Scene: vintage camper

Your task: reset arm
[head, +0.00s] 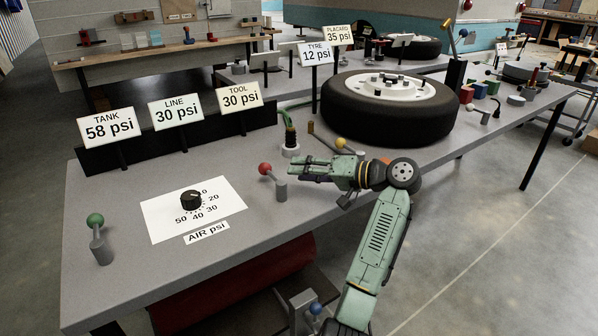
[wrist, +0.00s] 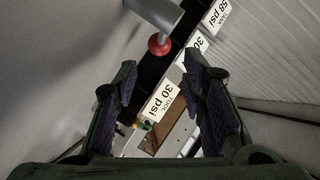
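My gripper (head: 296,170) is over the grey bench, just right of the red-knobbed lever (head: 265,169), with its fingers pointing left. In the wrist view my gripper (wrist: 168,95) has its two fingers well apart with nothing held between them. The red knob (wrist: 159,44) and its grey post show beyond the fingers there. My green arm rises from the front edge of the bench, bent at the elbow. I cannot tell from the head view how far the fingertips are from the lever.
The bench (head: 140,262) holds a black air dial (head: 191,200), a green-knobbed lever (head: 96,222) and signs for tank (head: 109,127), line (head: 176,112) and tool (head: 240,96). A tyre (head: 390,110) lies behind my gripper, with a tyre sign (head: 315,53) reading 12 psi.

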